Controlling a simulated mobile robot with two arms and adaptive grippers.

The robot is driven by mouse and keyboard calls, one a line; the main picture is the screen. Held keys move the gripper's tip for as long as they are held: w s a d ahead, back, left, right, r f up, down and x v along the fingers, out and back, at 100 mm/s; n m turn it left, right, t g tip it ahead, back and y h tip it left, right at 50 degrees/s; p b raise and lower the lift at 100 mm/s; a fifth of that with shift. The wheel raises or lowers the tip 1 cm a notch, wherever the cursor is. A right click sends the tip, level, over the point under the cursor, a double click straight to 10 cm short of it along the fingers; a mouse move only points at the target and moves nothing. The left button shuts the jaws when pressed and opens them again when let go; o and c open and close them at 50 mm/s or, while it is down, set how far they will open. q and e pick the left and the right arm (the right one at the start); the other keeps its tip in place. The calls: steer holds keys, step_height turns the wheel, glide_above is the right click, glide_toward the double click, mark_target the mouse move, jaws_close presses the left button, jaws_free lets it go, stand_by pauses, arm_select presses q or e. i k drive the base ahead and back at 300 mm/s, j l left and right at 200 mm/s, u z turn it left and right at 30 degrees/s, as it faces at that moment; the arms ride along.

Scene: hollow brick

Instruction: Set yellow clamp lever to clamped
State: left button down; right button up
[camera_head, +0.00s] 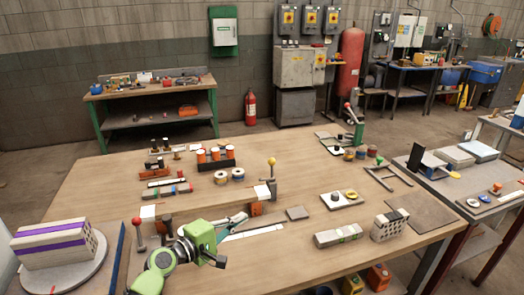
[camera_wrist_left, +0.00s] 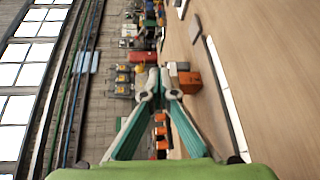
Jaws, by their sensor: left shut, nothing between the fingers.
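The yellow clamp lever is an upright rod with a yellow ball knob (camera_head: 271,161). It rises from a clamp with a white block and an orange part (camera_head: 257,208) near the middle of the wooden table. The orange part also shows in the left wrist view (camera_wrist_left: 190,81), just right of the fingertips. My left gripper (camera_head: 244,215) is shut and empty, its fingers pointing right, just left of and in front of the clamp. In the left wrist view its fingertips (camera_wrist_left: 159,78) meet. I cannot tell whether they touch the clamp. My right gripper is out of view.
A red-knobbed lever (camera_head: 137,222) stands left of my left gripper. A rack of orange-topped spools (camera_head: 215,157) is behind it. A hollow brick (camera_head: 389,225) and a grey block (camera_head: 338,235) lie to the right. A turntable (camera_head: 65,280) bears a striped block.

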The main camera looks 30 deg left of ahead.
mark_target(271, 162)
steer(key=i+j, duration=0.7)
